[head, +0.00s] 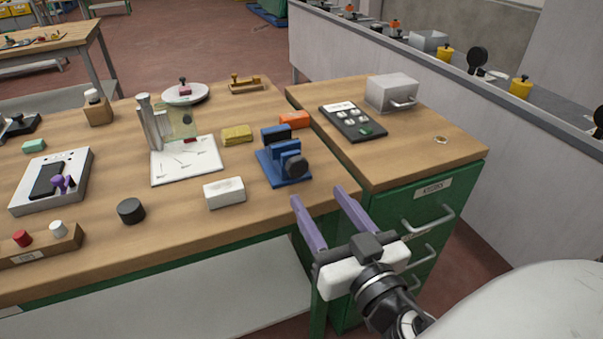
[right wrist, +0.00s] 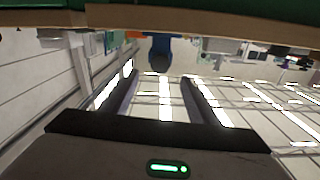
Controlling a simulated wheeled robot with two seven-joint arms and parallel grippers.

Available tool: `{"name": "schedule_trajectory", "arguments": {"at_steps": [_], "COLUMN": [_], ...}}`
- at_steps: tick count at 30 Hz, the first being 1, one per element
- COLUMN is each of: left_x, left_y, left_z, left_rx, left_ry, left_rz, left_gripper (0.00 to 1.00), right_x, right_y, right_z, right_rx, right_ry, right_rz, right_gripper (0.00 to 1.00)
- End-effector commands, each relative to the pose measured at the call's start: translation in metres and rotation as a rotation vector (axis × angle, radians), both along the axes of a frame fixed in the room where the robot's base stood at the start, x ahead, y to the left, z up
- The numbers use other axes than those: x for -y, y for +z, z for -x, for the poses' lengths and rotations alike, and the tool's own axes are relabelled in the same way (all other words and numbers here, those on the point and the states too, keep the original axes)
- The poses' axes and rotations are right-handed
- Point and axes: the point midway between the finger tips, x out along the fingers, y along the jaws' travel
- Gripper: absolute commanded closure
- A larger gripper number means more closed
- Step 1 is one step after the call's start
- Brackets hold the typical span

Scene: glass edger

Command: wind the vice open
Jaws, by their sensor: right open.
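The blue vice (head: 272,166) stands on the wooden bench near its right front edge. Its dark round handle (head: 295,166) faces right and toward me. My right gripper (head: 324,214) is open and empty, with two purple fingers, in front of the bench edge and below right of the vice in the head view. It is apart from the vice. In the right wrist view the vice (right wrist: 160,42) shows beyond and between the open fingers (right wrist: 158,82), at the bench edge. My left gripper is not in view.
A white block (head: 224,192) and a yellow sponge-like block (head: 237,135) lie left of the vice. An orange block (head: 294,120) is behind it. A green drawer cabinet (head: 400,222) stands right of the bench, its handles sticking out near my right gripper.

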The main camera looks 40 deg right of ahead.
Motion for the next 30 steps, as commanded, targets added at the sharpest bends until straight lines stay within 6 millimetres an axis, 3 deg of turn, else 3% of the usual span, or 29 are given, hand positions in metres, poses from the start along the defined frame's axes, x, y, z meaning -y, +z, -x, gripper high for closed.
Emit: {"name": "schedule_trajectory", "arguments": {"at_steps": [9,11,16,21,30], "left_x": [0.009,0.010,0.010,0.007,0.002], "left_y": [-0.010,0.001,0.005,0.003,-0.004], "left_z": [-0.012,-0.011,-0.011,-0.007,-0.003], "left_rx": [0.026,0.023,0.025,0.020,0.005], "left_ry": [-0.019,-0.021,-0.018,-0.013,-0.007], "left_rz": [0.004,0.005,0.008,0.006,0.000], "left_gripper": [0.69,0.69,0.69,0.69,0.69], "right_x": [0.010,0.013,0.018,0.021,0.021], "right_y": [-0.002,0.003,0.001,0.000,-0.002], "right_z": [-0.043,-0.055,-0.077,-0.088,-0.090], "right_rx": [0.002,0.000,-0.003,-0.004,-0.006], "right_ry": [0.003,0.003,0.003,0.002,0.002], "right_rz": [0.008,0.009,0.006,0.005,0.004], "right_gripper": [0.46,0.46,0.46,0.46,0.46]}}
